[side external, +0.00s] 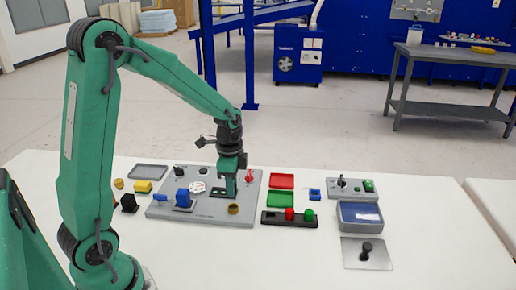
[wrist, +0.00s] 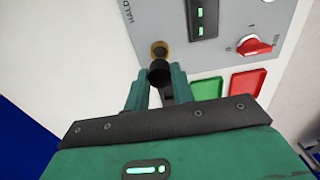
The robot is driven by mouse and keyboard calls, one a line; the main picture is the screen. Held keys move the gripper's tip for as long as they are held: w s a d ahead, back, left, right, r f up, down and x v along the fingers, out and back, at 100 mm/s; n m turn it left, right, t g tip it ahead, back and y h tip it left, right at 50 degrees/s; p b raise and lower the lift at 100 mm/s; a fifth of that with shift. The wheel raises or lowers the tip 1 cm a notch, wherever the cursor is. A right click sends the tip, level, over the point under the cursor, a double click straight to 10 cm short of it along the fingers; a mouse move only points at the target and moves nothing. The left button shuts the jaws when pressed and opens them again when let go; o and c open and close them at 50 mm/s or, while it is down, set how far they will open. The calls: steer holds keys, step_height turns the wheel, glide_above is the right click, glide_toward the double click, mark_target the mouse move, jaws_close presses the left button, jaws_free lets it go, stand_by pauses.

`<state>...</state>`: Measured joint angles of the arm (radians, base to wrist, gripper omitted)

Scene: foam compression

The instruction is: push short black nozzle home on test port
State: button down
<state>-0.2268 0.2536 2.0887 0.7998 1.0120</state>
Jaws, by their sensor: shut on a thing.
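The short black nozzle (wrist: 159,72) is between the fingertips of my gripper (wrist: 158,84) in the wrist view. My gripper is shut on it. The brass-coloured test port (wrist: 159,48) is just past the nozzle's end in that view; I cannot tell whether they touch. In the side view, my gripper (side external: 230,193) points down over the front right part of the grey panel (side external: 175,212). The brass port (side external: 234,208) sits near the panel's front edge, close to my fingertips. The nozzle cannot be made out in the side view.
A red rotary switch (wrist: 254,45) and a dark module (wrist: 202,16) with green lights are on the panel. Red (side external: 282,181) and green (side external: 280,199) trays and a black button box (side external: 276,217) lie to the right. A blue block (side external: 183,198) stands on the panel's left.

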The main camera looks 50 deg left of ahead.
steer(key=shift+f, duration=1.5)
steer(key=shift+f, duration=1)
stand_by(0.6)
steer(key=c, duration=1.1)
jaws_free()
steer(key=shift+r, duration=0.15)
steer(key=shift+r, duration=3.75)
